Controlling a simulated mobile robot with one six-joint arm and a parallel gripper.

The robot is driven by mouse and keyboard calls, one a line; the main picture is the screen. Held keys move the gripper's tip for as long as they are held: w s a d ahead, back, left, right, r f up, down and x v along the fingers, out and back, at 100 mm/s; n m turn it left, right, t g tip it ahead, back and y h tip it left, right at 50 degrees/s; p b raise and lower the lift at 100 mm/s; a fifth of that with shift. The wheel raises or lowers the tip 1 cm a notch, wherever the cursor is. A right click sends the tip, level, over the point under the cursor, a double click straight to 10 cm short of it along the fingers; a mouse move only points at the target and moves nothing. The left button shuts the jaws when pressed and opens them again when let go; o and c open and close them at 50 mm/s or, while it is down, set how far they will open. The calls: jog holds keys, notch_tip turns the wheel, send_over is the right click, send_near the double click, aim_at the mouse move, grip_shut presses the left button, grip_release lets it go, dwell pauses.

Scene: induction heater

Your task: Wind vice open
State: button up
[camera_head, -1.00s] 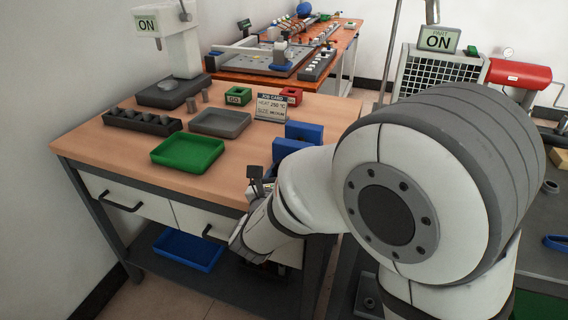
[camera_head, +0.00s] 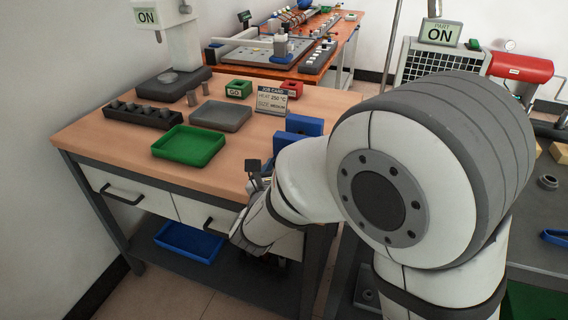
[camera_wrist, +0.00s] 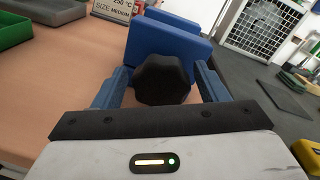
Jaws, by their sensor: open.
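The blue vice (camera_head: 304,125) stands at the right front edge of the wooden workbench, partly hidden by my arm in the head view. The wrist view shows its blue jaw blocks (camera_wrist: 165,45) with a black lobed knob (camera_wrist: 162,80) facing me. My gripper (camera_wrist: 158,84) is open, with one blue finger on each side of the knob. I see gaps between the fingers and the knob, and cannot tell how deep the fingers reach along it. My arm hides the knob and fingers in the head view.
A job card (camera_head: 271,102), green tray (camera_head: 188,146), grey tray (camera_head: 221,116) and black holder (camera_head: 142,115) stand on the workbench (camera_head: 110,140). A blue tray (camera_head: 188,241) lies on the lower shelf.

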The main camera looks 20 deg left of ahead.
jog(key=s, duration=0.7)
jog(key=shift+s+r, duration=0.15)
jog(key=shift+s, duration=0.25)
